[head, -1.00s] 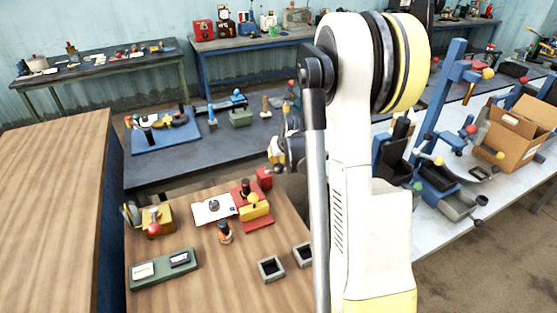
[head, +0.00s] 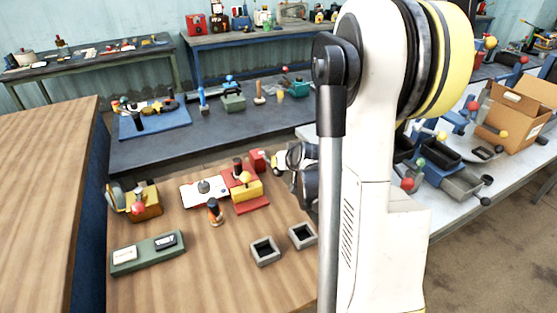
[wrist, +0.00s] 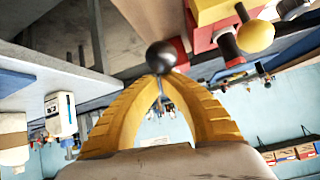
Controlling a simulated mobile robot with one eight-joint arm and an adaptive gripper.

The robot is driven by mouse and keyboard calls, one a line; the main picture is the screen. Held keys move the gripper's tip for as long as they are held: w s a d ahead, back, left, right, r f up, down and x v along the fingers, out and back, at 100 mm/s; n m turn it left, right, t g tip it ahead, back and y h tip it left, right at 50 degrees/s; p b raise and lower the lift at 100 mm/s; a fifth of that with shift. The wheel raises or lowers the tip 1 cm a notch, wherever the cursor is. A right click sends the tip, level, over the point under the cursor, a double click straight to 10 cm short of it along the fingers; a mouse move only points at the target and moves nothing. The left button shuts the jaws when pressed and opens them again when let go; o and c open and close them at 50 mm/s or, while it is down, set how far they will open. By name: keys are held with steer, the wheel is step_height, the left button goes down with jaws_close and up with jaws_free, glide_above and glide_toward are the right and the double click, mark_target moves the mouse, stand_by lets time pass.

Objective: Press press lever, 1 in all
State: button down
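A small machine (head: 247,189) with a red base and yellow block stands on the wooden table. It carries a black knob (head: 238,163) and a yellow ball. My gripper (head: 287,160) is just right of it, partly hidden by my arm. In the wrist view, my gripper's yellow fingers (wrist: 160,78) arch together, with their tips close to each other at a dark ball (wrist: 161,56). The machine's yellow ball (wrist: 255,37) and red part show to the right. I cannot tell for sure which part is the press lever.
Left of the machine are a white plate (head: 190,192), a small figure-like knob (head: 214,212), a yellow device (head: 143,203) and a green labelled panel (head: 147,252). Two grey square cups (head: 265,251) stand in front. A bench with a cardboard box (head: 512,112) is at the right.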

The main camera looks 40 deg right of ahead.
steer(key=shift+s+a+f+b, duration=0.1)
steer(key=shift+s+f+b, duration=0.3)
steer(key=shift+f, duration=0.35)
step_height(320, 180, up, 4)
steer(key=w+d+p, duration=0.1)
steer(key=w+p, duration=0.1)
steer(key=p, duration=0.1)
steer(key=s+a+r+p, duration=0.1)
steer(key=s+a+r, duration=0.1)
steer(key=s, duration=0.6)
steer(key=shift+s+a+r+p, duration=0.25)
steer(key=shift+r+p, duration=0.15)
steer(key=shift+a, duration=0.1)
